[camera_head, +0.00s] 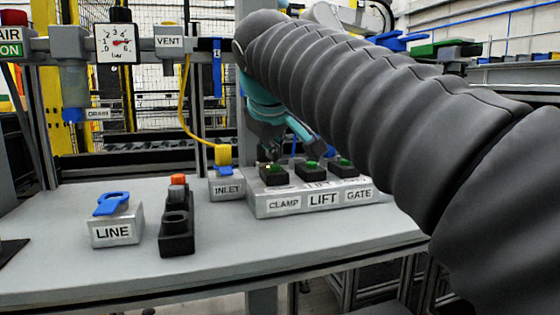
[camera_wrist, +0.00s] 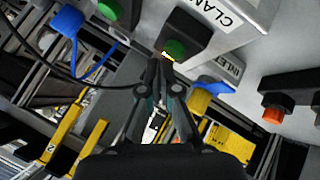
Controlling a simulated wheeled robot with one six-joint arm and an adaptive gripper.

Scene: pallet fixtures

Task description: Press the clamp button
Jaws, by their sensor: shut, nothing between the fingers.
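The clamp button (camera_head: 275,168) is a green round button on a black block, above the CLAMP label on a grey box (camera_head: 258,205). In the wrist view the same green button (camera_wrist: 176,46) shows just past my fingertips. My gripper (camera_wrist: 164,60) is shut and empty, its tips pointing at the near edge of the button. In the head view, my gripper (camera_head: 269,160) is right above the clamp button and partly hides it. I cannot tell whether the tips touch the button.
The lift button (camera_head: 312,164) and gate button (camera_head: 344,161) stand to the right on the same box. The INLET block (camera_head: 226,188) with a yellow-and-blue fitting and hose is close on the left. A black block with an orange button (camera_head: 178,180) and the LINE valve (camera_head: 115,230) are farther left.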

